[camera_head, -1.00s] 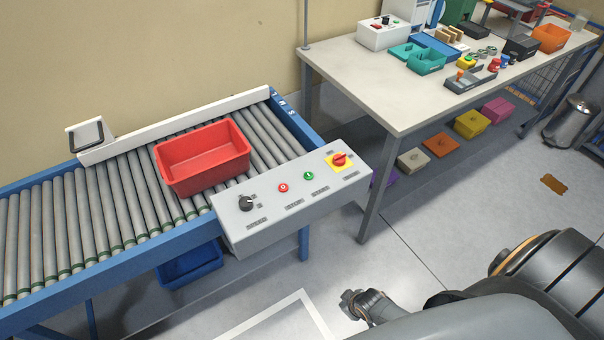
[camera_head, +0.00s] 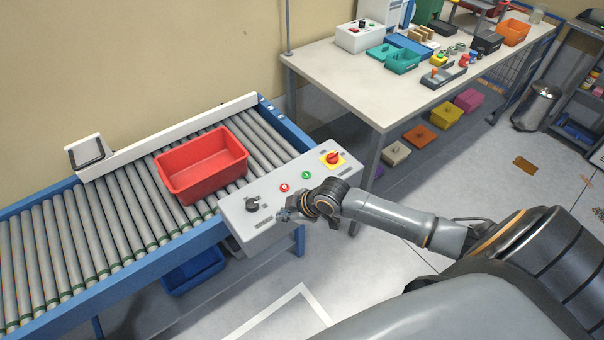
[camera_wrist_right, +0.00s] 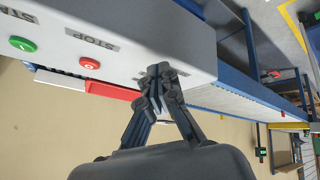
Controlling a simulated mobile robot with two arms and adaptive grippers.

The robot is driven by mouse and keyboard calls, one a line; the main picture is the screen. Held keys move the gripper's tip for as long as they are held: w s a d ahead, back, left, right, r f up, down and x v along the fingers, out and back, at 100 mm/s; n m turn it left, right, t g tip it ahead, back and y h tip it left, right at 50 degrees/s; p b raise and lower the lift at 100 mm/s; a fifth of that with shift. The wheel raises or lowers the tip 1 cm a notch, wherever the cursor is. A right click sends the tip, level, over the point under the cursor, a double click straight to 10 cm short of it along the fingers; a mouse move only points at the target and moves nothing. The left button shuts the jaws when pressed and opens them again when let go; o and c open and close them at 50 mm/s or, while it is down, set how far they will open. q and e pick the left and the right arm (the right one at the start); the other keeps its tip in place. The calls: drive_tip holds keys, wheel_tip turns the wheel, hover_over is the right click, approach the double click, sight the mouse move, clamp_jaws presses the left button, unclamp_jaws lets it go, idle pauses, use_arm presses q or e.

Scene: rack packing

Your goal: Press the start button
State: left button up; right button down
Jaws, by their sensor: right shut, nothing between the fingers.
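The green start button (camera_head: 306,175) is on the sloping top of the grey control box (camera_head: 262,228), between the red stop button (camera_head: 284,188) and the red rotary switch on yellow (camera_head: 332,158). In the right wrist view the green button (camera_wrist_right: 22,44) is at the far left, next to a START label, and the red button (camera_wrist_right: 90,64) is nearer the fingers. My right gripper (camera_head: 284,214) is shut and empty at the box's front side, below the red button. Its fingertips (camera_wrist_right: 160,72) meet in front of the box, apart from the green button; contact with the box is unclear. My left gripper is out of view.
A black knob (camera_head: 252,205) is at the box's left end. A red bin (camera_head: 203,190) stands on the roller conveyor (camera_head: 95,235) behind the box. A workbench (camera_head: 370,95) with trays and tools is at the upper right.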

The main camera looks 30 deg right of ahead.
drive_tip(key=shift+n+t+h, duration=0.3)
drive_tip(key=shift+n+t, duration=0.2)
drive_tip(key=shift+t, duration=0.1)
drive_tip(key=w+d+r, duration=0.1)
drive_tip(key=w+d, duration=0.1)
drive_tip(key=d, duration=0.1)
drive_tip(key=w+d+r, duration=0.3)
drive_tip(key=w+d, duration=0.2)
drive_tip(key=shift+d+r, duration=0.35)
wheel_tip(320, 180, up, 5)
drive_tip(key=t, duration=0.1)
hover_over(309, 175)
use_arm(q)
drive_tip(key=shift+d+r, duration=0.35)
use_arm(e)
drive_tip(key=shift+a+f, duration=0.1)
drive_tip(key=shift+f, duration=0.1)
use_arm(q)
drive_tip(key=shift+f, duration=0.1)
use_arm(e)
drive_tip(key=shift+f, duration=0.1)
use_arm(q)
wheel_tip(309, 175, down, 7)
drive_tip(key=b, duration=0.6)
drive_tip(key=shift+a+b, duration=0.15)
drive_tip(key=shift+b, duration=0.15)
use_arm(e)
wheel_tip(309, 175, down, 9)
drive_tip(key=shift+r, duration=0.2)
